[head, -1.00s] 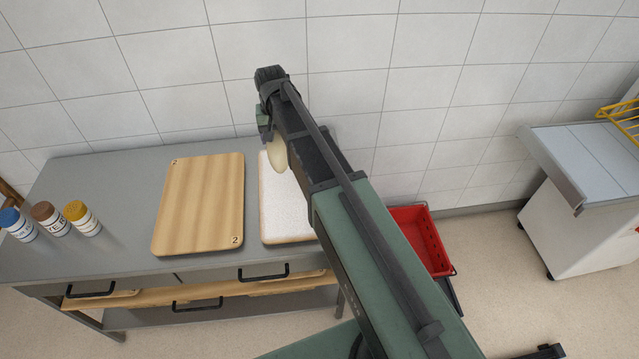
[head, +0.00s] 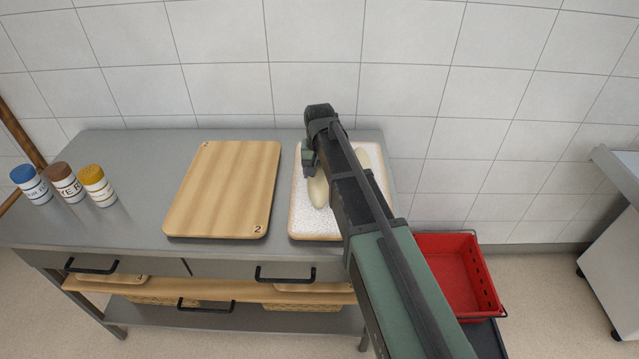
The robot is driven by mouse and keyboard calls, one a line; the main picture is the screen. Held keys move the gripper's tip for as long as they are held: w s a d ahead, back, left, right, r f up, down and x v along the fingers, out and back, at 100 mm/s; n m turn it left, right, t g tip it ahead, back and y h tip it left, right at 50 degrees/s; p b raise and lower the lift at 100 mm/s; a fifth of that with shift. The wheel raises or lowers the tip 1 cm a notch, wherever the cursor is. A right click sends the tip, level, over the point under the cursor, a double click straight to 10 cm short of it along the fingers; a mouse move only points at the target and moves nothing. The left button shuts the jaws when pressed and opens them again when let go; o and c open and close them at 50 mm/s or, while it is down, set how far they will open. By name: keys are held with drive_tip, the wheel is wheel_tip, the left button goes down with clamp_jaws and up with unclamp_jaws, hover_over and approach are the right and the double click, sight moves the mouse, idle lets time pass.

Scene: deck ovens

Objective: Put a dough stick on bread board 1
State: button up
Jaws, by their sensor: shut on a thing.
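A pale dough stick (head: 318,192) is at my gripper (head: 308,166), partly hidden by my arm. My gripper is shut on it over a white-floured board (head: 299,222) on the right of the worktop. I cannot tell whether the stick touches the board. Another pale dough piece (head: 363,158) shows past my arm at the board's far right part. No number shows on this board; my arm covers much of it. The bare wooden board (head: 222,190) to its left is marked 2.
Three jars with blue (head: 31,184), brown (head: 65,182) and yellow (head: 97,186) lids stand at the left of the grey worktop (head: 130,215). A red crate (head: 455,275) is low at the right. A tiled wall rises behind.

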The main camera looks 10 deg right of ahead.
drive_tip(key=shift+f, duration=0.6)
drive_tip(key=o, duration=1.1)
wheel_tip(320, 180, up, 13)
drive_tip(key=p, duration=1.2)
drive_tip(key=shift+f+p, duration=0.15)
drive_tip(key=shift+p, duration=0.2)
drive_tip(key=shift+s+f, duration=0.15)
drive_tip(key=s+n, duration=0.1)
drive_tip(key=s, duration=0.6)
drive_tip(key=s+n, duration=0.1)
drive_tip(key=s, duration=1.4)
drive_tip(key=shift+s+n, duration=0.25)
drive_tip(key=shift+n, duration=0.15)
